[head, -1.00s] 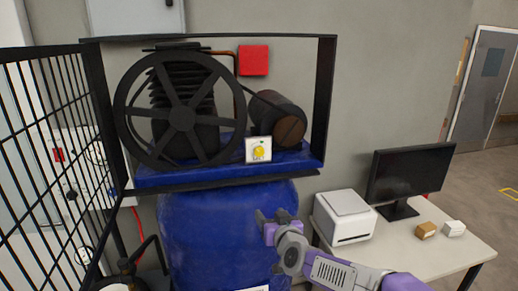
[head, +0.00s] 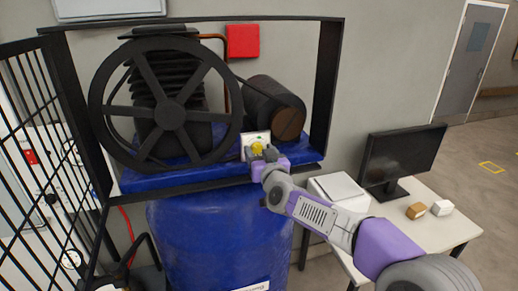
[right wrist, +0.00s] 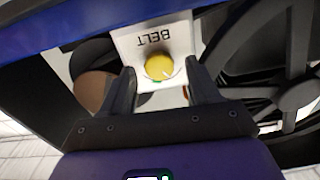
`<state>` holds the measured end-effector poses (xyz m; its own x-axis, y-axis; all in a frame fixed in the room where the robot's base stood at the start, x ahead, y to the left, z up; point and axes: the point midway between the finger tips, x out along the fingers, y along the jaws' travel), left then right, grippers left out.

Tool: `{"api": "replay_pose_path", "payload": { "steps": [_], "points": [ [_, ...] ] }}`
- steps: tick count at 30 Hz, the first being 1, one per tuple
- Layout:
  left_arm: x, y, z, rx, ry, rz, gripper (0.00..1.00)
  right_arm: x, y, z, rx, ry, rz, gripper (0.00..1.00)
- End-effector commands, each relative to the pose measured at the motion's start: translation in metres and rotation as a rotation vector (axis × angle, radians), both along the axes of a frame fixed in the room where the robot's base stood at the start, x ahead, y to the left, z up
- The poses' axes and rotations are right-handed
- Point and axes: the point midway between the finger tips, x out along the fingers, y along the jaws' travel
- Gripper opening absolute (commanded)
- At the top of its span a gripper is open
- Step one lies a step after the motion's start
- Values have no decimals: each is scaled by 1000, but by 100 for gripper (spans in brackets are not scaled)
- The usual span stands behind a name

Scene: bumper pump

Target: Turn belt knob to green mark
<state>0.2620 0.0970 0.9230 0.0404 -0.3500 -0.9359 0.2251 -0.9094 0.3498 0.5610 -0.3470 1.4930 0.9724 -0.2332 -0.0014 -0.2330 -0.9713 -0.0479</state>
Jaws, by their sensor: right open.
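The yellow belt knob (head: 257,148) sits on a small white plate (head: 249,138) at the front of the blue compressor platform. In the right wrist view the knob (right wrist: 159,67) shows on the plate marked BELT (right wrist: 150,40), upside down in that picture. A bit of green shows at the knob's edge. My right gripper (head: 264,153) is right at the knob in the head view. In the right wrist view its open fingers (right wrist: 160,88) stand to either side of the knob, with gaps between. My left gripper is out of view.
A large black spoked wheel (head: 171,114) stands left of the knob, and a dark motor (head: 273,107) stands behind it. A black frame surrounds the pump. A table with a monitor (head: 401,156) and a white box (head: 339,189) is at right.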

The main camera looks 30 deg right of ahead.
Motion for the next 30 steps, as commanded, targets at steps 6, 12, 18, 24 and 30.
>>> {"api": "replay_pose_path", "payload": {
  "steps": [6,12,18,24,30],
  "points": [
    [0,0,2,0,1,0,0,7,-2,0,0,0,0,61],
    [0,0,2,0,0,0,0,7,-2,0,0,0,0,59],
    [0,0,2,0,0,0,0,7,-2,0,0,0,0,29],
    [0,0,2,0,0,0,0,7,-2,0,0,0,0,5],
    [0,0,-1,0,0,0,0,7,-2,-1,22,-6,0,5]
  ]
}}
